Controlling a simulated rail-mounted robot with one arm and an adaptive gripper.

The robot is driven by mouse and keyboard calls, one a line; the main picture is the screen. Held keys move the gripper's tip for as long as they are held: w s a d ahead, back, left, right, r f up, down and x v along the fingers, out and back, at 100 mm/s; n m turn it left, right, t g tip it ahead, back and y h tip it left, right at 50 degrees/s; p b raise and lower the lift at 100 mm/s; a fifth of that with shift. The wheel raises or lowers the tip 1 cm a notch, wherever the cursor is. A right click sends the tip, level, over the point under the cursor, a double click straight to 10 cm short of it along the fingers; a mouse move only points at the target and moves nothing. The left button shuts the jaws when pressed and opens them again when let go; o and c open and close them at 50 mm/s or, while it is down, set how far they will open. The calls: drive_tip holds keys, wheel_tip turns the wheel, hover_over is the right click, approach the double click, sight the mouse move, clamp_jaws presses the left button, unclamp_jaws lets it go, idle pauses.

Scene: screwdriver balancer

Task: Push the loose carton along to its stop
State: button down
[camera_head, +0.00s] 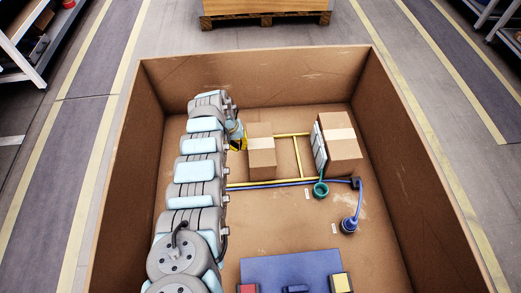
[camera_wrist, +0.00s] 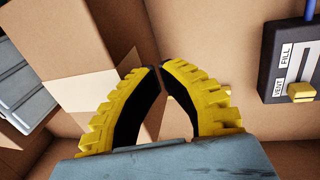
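A small brown carton (camera_head: 261,158) with a pale tape band stands on the floor of a large open brown box. My gripper (camera_head: 238,136), with yellow and black fingers, is close to its left side. In the wrist view the fingertips (camera_wrist: 159,70) are together with only a thin gap and nothing between them. A taped carton face (camera_wrist: 60,40) fills the left behind them; whether the fingers touch it I cannot tell. Yellow strips (camera_head: 298,156) lie right of the small carton, one crosswise. Which part is the stop is not marked.
A larger carton (camera_head: 342,145) with a grey panel (camera_head: 319,148) on its left side stands further right. A teal ring (camera_head: 320,189), blue hose and blue fitting (camera_head: 349,225) lie nearer. A FILL/VENT box (camera_wrist: 290,60) has a yellow lever. A blue mat (camera_head: 290,270) is in front.

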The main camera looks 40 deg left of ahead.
sight(264, 143)
drive_tip(key=shift+s+a+f, duration=0.1)
drive_tip(key=shift+a, duration=0.05)
drive_tip(key=shift+b+x, duration=0.8)
drive_tip(key=shift+x, duration=0.05)
drive_tip(key=shift+a, duration=0.1)
drive_tip(key=shift+w+d+b, duration=0.2)
drive_tip(key=shift+w+d, duration=1.05)
drive_tip(key=shift+d, duration=0.25)
drive_tip(key=shift+w+d+b, duration=0.15)
drive_tip(key=shift+w+d, duration=1.1)
drive_tip(key=shift+d, duration=0.25)
drive_tip(key=shift+w+d, duration=0.9)
drive_tip(key=shift+d, duration=0.15)
drive_tip(key=shift+s+a, duration=0.15)
